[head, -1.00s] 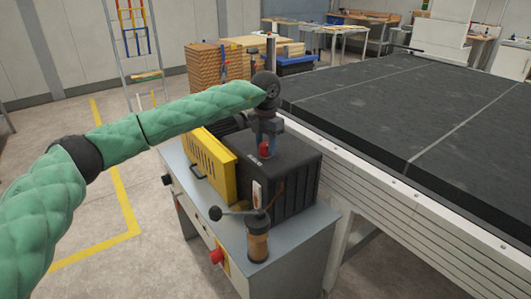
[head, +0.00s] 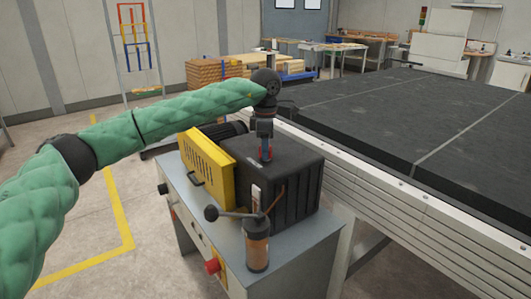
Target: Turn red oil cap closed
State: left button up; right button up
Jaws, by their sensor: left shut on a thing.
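The red oil cap (head: 266,153) sits on top of the black pump housing (head: 290,165), near its middle. My left gripper (head: 265,148) comes down from above, pointing straight down, and is shut on the red oil cap. My left arm reaches in from the left in a green padded sleeve. How far the cap is turned cannot be told. My right gripper is not in view.
A yellow guard (head: 205,165) stands left of the housing. A lever with a black knob (head: 212,213) and a clear oil cup (head: 257,245) stand in front, with a red button (head: 212,267) below. A large black bed (head: 430,120) fills the right.

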pick_arm(q)
jog(key=m+b, duration=0.1)
jog(key=m, duration=0.3)
jog(key=shift+a+r+m+b, duration=0.1)
jog(key=shift+m+b, duration=0.2)
jog(key=m+b, duration=0.1)
jog(key=m, duration=0.4)
jog(key=shift+w+r+m, duration=0.1)
jog(key=shift+m, duration=0.2)
jog(key=o, duration=1)
notch_tip(320, 180, up, 8)
jog(key=shift+f, duration=0.25)
